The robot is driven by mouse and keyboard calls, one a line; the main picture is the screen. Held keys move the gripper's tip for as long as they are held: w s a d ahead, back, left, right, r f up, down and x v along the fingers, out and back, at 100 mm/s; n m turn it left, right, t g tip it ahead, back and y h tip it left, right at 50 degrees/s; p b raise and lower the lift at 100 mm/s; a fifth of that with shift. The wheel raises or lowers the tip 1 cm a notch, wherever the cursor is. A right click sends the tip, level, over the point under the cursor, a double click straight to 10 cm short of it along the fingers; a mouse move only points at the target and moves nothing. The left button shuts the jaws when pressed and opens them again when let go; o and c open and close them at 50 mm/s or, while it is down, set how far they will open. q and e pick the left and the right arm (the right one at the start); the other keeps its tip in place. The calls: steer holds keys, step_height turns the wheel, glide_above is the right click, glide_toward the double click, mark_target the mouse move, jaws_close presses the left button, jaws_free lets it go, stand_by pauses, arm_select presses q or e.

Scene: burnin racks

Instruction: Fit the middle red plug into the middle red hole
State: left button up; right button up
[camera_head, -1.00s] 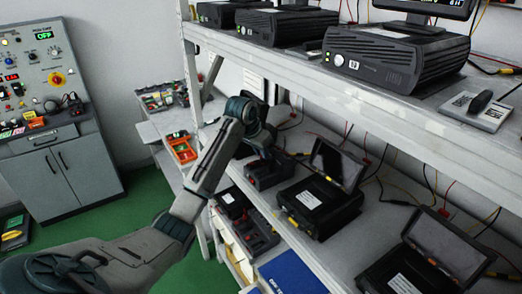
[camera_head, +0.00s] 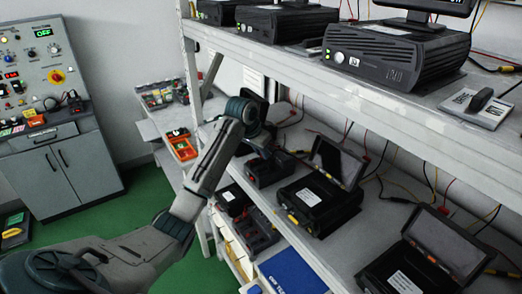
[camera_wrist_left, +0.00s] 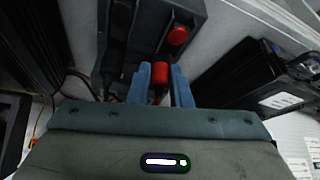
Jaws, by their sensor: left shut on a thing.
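My left gripper (camera_wrist_left: 160,88) shows in the left wrist view with its two blue fingers shut on a red plug (camera_wrist_left: 160,73). The plug's top end shows between the fingertips. Just beyond it is a dark grey unit (camera_wrist_left: 192,62) with another round red piece (camera_wrist_left: 178,35) on it, to the upper right of the held plug. Whether the held plug touches the unit, and any hole under it, I cannot tell. In the head view my left arm reaches to the dark unit (camera_head: 268,172) on the lower shelf; its fingers are mostly hidden there. My right gripper is out of view.
An open black case (camera_head: 318,205) stands right of the unit, and it shows in the wrist view (camera_wrist_left: 262,75). Another open case (camera_head: 425,262) stands further right. The upper shelf edge (camera_head: 330,85) runs above the arm. Red and yellow cables hang behind.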

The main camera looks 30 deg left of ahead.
arm_select(q)
steer(key=o, duration=1.3)
steer(key=shift+r, duration=2.8)
